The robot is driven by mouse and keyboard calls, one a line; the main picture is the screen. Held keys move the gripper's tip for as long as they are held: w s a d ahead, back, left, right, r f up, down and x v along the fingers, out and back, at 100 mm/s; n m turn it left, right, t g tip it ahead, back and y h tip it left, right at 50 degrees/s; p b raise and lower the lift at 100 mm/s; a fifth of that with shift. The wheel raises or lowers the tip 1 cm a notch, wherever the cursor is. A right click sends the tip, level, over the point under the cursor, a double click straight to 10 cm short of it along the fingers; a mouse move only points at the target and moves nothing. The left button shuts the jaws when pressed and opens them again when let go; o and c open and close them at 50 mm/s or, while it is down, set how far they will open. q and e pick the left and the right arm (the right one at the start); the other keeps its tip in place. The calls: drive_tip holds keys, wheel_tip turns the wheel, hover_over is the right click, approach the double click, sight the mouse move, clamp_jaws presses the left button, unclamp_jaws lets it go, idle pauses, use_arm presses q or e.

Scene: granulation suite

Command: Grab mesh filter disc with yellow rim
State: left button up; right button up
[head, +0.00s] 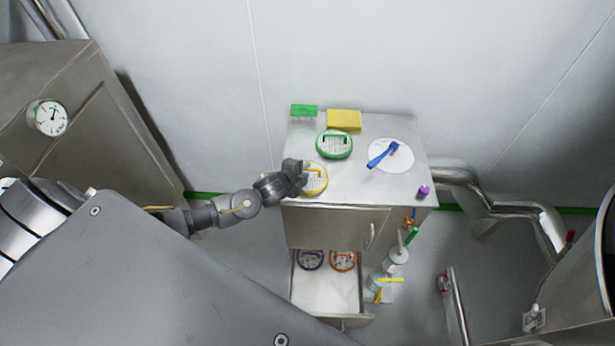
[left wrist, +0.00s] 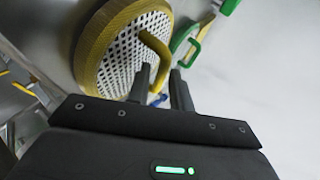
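The mesh filter disc with the yellow rim (head: 316,183) lies at the front left edge of the steel cabinet top, partly hidden by my left gripper (head: 304,176). In the left wrist view the disc (left wrist: 90,52) shows its perforated plate and arched yellow handle (left wrist: 155,45). My left gripper (left wrist: 161,82) has its two dark fingers apart, and the handle's near end reaches toward the gap between them. I cannot tell whether a finger touches it. My right gripper is not in view.
A green-rimmed disc (head: 334,145) lies behind the yellow one. A yellow block (head: 344,120), a green block (head: 304,110), a white round plate (head: 404,155) with a blue tool (head: 382,154) and a purple item (head: 424,190) share the top. The open drawer (head: 325,293) below holds purple- and orange-rimmed discs.

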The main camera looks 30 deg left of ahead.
use_arm(q)
clamp_jaws()
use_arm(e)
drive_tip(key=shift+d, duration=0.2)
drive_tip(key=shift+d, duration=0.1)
